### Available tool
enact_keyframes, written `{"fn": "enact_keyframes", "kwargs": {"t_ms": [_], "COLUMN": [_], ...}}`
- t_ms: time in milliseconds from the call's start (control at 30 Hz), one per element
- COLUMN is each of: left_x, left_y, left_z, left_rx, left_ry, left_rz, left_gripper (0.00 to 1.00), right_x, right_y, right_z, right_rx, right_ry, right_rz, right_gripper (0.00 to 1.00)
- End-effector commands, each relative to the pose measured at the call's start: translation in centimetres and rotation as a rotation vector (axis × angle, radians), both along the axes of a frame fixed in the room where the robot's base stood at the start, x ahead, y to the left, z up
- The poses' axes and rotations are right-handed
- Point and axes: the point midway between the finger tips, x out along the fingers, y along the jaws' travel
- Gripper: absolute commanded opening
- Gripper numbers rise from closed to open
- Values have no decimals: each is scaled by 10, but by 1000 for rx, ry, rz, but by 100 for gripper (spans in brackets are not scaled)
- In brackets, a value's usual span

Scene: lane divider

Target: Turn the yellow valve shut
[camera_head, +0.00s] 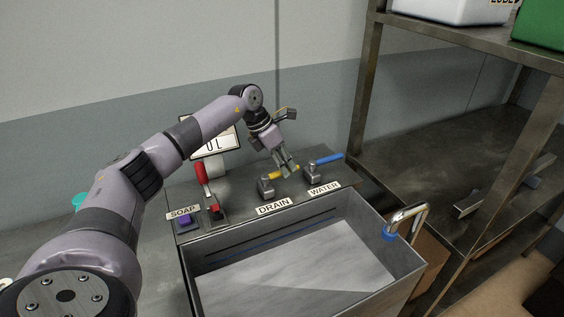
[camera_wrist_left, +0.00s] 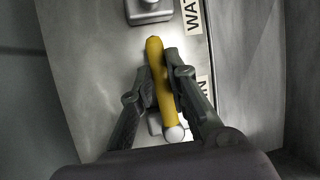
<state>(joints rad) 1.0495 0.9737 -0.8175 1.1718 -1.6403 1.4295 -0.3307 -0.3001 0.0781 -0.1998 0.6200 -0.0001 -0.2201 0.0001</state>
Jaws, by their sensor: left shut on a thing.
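The yellow valve handle (camera_wrist_left: 159,75) sits on a metal valve body (camera_head: 266,187) behind the DRAIN label (camera_head: 274,206). In the head view part of the yellow handle (camera_head: 276,176) shows beside my left gripper (camera_head: 289,170). In the left wrist view the handle lies between the two fingers of my left gripper (camera_wrist_left: 158,90), which is shut on it. The handle's far end sticks out past the fingertips and its near end shows a pale round cap (camera_wrist_left: 174,133). My right gripper is not in view.
A blue-handled valve (camera_head: 325,160) stands to the right behind the WATER label (camera_head: 324,189). A red lever (camera_head: 203,178) stands to the left near the SOAP label (camera_head: 183,212). The metal sink basin (camera_head: 405,262) lies in front, with a tap (camera_head: 408,214) at its right. A metal shelf (camera_head: 440,165) stands at the right.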

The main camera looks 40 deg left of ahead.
Motion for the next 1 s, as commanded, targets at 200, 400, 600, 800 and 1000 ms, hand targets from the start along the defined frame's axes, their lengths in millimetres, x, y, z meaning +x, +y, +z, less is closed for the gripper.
{"fn": "enact_keyframes", "kwargs": {"t_ms": [200, 400, 600, 800, 1000], "left_x": [0, -1, -1, -1, -1], "left_y": [-3, -4, -4, -4, -4], "left_z": [1, 1, 1, 1, 0], "left_rx": [2, 2, 1, 1, 1], "left_ry": [-3, -3, -2, -1, -1], "left_rz": [-52, -65, -65, -64, -64], "left_gripper": [0, 0, 0, 23, 36], "right_x": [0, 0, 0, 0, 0], "right_y": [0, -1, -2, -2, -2], "right_z": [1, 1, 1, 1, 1], "right_rx": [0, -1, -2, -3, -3], "right_ry": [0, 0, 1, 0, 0], "right_rz": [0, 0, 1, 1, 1], "right_gripper": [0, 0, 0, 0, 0]}}
